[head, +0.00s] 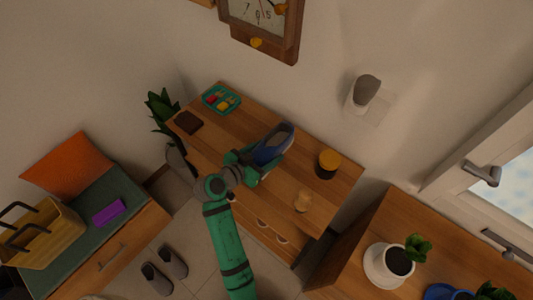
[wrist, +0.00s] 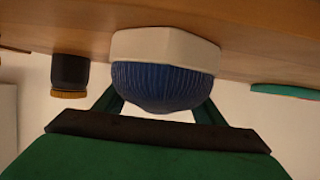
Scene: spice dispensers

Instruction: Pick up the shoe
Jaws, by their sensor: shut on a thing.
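A blue shoe (head: 272,146) with a pale sole and dark opening is over the wooden cabinet top (head: 205,146) in the head view. My gripper (head: 258,163) is shut on it, at its near end. In the wrist view the shoe's ribbed blue end (wrist: 165,85) and whitish sole fill the middle, between the green fingers of my gripper (wrist: 160,108). The fingertips are partly hidden by the shoe. I cannot tell whether the sole touches the cabinet top.
A clock (head: 262,25) hangs behind. Grey slippers (head: 172,262) lie on the floor.

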